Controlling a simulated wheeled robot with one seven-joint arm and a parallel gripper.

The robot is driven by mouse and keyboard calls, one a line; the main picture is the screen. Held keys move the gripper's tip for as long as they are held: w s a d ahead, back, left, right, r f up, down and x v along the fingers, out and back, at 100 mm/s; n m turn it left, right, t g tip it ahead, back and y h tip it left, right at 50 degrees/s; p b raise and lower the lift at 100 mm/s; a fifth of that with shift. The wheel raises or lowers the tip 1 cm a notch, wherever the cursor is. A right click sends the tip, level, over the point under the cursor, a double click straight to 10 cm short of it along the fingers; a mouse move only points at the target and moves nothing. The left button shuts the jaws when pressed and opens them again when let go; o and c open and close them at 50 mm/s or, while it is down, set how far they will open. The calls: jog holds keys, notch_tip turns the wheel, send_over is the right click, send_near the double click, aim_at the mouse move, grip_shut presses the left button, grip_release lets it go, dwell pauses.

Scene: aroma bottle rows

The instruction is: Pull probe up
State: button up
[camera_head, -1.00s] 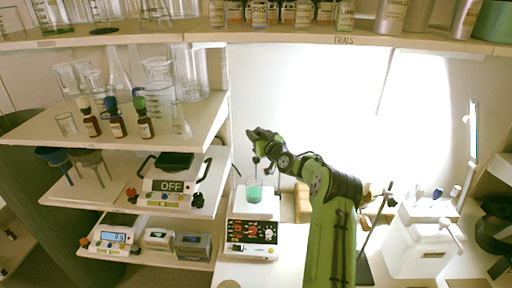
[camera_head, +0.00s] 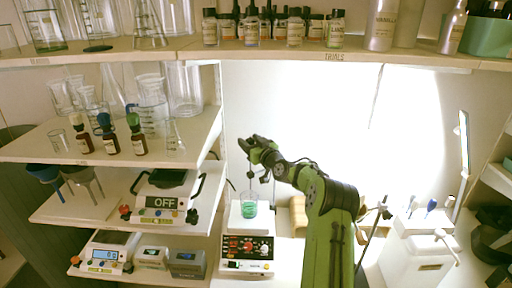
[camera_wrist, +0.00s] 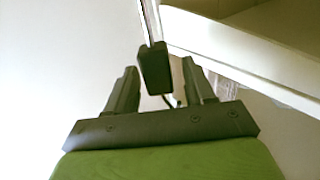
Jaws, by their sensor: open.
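The probe is a thin dark rod (camera_head: 249,178) in the head view. It stands nearly upright with its lower end at the beaker (camera_head: 249,208) of green liquid. The beaker sits on a white stirrer hotplate (camera_head: 247,254). My gripper (camera_head: 250,147) is just above the beaker, around the probe's top. In the wrist view, the probe's black block-shaped handle (camera_wrist: 155,70) is between the two fingers (camera_wrist: 159,80) of my open gripper, with gaps at both sides. The probe's lower part is hidden in the wrist view.
Shelves with glassware, dropper bottles (camera_head: 109,135) and balances (camera_head: 160,199) stand close at the left. An upper shelf (camera_head: 300,47) with bottles runs above. A stand rod (camera_head: 372,238) and a white box (camera_head: 417,253) are at the right. The space right of the gripper looks open.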

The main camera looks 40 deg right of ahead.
jog(key=s+b, duration=0.5)
jog(key=s, duration=1)
jog(key=shift+s+a, duration=0.25)
jog(key=shift+a, duration=0.2)
jog(key=s+a+n+g+y, duration=0.2)
jog(key=a+g, duration=0.2)
jog(key=a, duration=0.8)
jog(key=s+a+n+g+y, duration=0.1)
jog(key=s+a+n+g, duration=0.15)
jog(key=a, duration=0.95)
jog(key=s+a+f+m+g+h, duration=0.1)
jog(key=s+a+f+m+g, duration=0.1)
jog(key=s, duration=1)
jog(key=s+a+f+m+g+h, duration=0.1)
jog(key=s+a+f+m+g, duration=0.1)
jog(key=s, duration=1.1)
jog(key=shift+s+a+g, duration=0.15)
jog(key=shift+a+g, duration=0.75)
jog(key=shift+g, duration=0.05)
